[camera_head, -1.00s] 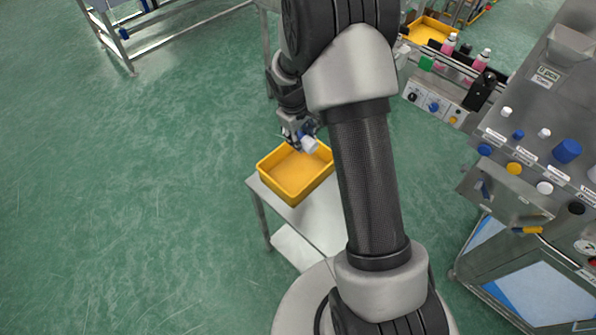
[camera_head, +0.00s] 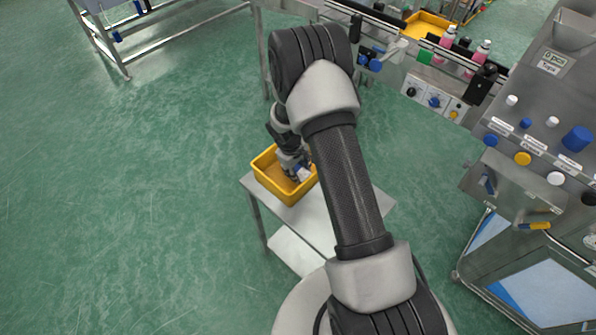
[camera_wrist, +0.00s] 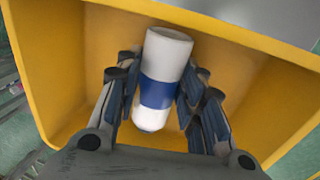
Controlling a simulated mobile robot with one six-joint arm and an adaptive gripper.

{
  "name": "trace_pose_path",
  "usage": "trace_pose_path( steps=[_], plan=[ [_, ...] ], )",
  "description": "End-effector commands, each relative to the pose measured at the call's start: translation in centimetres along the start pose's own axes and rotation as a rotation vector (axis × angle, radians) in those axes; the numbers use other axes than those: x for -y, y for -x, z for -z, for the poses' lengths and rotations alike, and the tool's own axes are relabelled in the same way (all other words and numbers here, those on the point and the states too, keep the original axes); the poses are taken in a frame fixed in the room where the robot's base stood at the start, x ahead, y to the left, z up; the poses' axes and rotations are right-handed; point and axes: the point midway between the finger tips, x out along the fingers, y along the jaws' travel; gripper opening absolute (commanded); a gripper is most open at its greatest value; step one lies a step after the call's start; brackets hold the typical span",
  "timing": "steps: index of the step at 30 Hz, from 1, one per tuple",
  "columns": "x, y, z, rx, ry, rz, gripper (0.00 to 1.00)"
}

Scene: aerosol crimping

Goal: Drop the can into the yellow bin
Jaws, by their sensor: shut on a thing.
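The can is white with a blue band; in the wrist view the can (camera_wrist: 164,62) lies between my fingers, its white end pointing away from the palm. My gripper (camera_wrist: 156,92) is shut on it, with a finger on each side. In the head view my gripper (camera_head: 297,174) is down inside the yellow bin (camera_head: 268,184), with a small white part of the can showing beside the fingers. The yellow bin also fills most of the wrist view (camera_wrist: 50,70), its walls around the can. Whether the can touches the bin floor cannot be told.
The bin stands on a small metal table (camera_head: 313,222), whose top is clear at the right. A conveyor with pink bottles (camera_head: 446,38) and another yellow bin (camera_head: 424,24) are at the back. A machine panel (camera_head: 535,110) stands at the right. Open green floor lies left.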

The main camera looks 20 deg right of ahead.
Motion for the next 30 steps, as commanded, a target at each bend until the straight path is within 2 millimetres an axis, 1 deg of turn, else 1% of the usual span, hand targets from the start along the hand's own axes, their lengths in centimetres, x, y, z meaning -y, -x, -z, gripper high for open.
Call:
trace_pose_path(
  steps=[1,8,12,13,21,30],
  plan=[
    [0.04,-0.40,0.07,-0.002,0.000,-0.001,0.13],
    [0.00,-0.27,0.09,-0.002,0.000,-0.001,0.13],
    [0.11,-0.74,0.08,-0.002,0.000,-0.001,0.13],
    [0.10,-0.68,0.07,-0.002,0.000,-0.001,0.37],
    [0.08,-0.58,0.07,-0.002,0.000,-0.001,0.55],
    [0.07,-0.54,0.07,-0.002,0.000,-0.001,0.56]
  ],
)
